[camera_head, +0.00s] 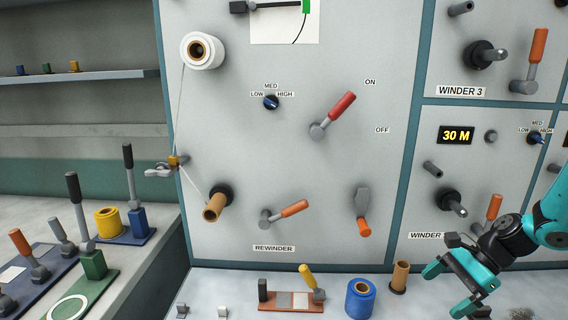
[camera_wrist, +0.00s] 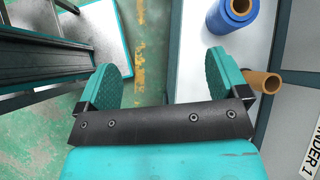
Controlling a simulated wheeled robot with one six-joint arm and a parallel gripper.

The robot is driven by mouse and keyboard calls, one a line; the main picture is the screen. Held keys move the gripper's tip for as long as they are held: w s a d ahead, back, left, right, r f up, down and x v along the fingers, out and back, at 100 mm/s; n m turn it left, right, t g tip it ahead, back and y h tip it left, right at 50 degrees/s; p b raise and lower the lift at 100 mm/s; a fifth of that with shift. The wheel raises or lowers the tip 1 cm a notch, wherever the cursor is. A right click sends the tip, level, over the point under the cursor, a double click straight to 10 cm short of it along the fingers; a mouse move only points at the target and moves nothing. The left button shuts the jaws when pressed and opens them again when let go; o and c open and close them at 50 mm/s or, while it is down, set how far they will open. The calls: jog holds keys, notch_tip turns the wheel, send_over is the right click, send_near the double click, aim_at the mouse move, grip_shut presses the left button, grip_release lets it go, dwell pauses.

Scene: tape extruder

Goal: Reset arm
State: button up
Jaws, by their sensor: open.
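My gripper (camera_head: 451,290) is at the lower right in the head view, in front of the winder panel. Its teal fingers are apart and empty. In the wrist view my gripper (camera_wrist: 172,82) shows both fingertips spread, with the floor and the edge of a white table between and beyond them. A blue roll (camera_head: 361,299) and a brown cardboard core (camera_head: 400,276) stand on the table left of my gripper. The blue roll (camera_wrist: 232,14) and the core (camera_wrist: 263,81) also show in the wrist view, the core close by the right finger.
The rewinder panel (camera_head: 340,180) carries a white roll (camera_head: 202,51), a red-handled lever (camera_head: 333,115) and a core on a spindle (camera_head: 215,207). A brown-based tool (camera_head: 292,300) lies on the table. A left bench (camera_head: 140,262) holds several levered devices. A dark frame (camera_wrist: 40,62) stands left in the wrist view.

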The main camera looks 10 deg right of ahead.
jog(key=s+a+r+n+h, duration=0.1)
jog(key=a+r+n, duration=0.4)
jog(key=a, duration=0.3)
jog(key=s+a+r+n+g+h, duration=0.1)
jog(key=s+a+r+n, duration=0.1)
jog(key=a+r+n, duration=0.3)
jog(key=s+a+r+n+g+h, duration=0.1)
jog(key=a+r+n, duration=0.4)
jog(key=a, duration=0.5)
jog(key=s+n, duration=0.1)
jog(key=n, duration=0.1)
jog(key=shift+a+r+n, duration=0.25)
jog(key=shift+a+n, duration=0.05)
jog(key=shift+a, duration=0.1)
jog(key=s+a+r+n, duration=0.1)
jog(key=s+a+n, duration=0.1)
jog(key=s, duration=0.1)
jog(key=s+a+r+n, duration=0.1)
jog(key=s+n, duration=0.2)
jog(key=s+a+r+n+h, duration=0.1)
jog(key=s+a+n, duration=0.1)
jog(key=s+n, duration=0.1)
jog(key=shift+s+a+r, duration=0.15)
jog(key=shift+a, duration=0.15)
jog(key=shift+c, duration=0.2)
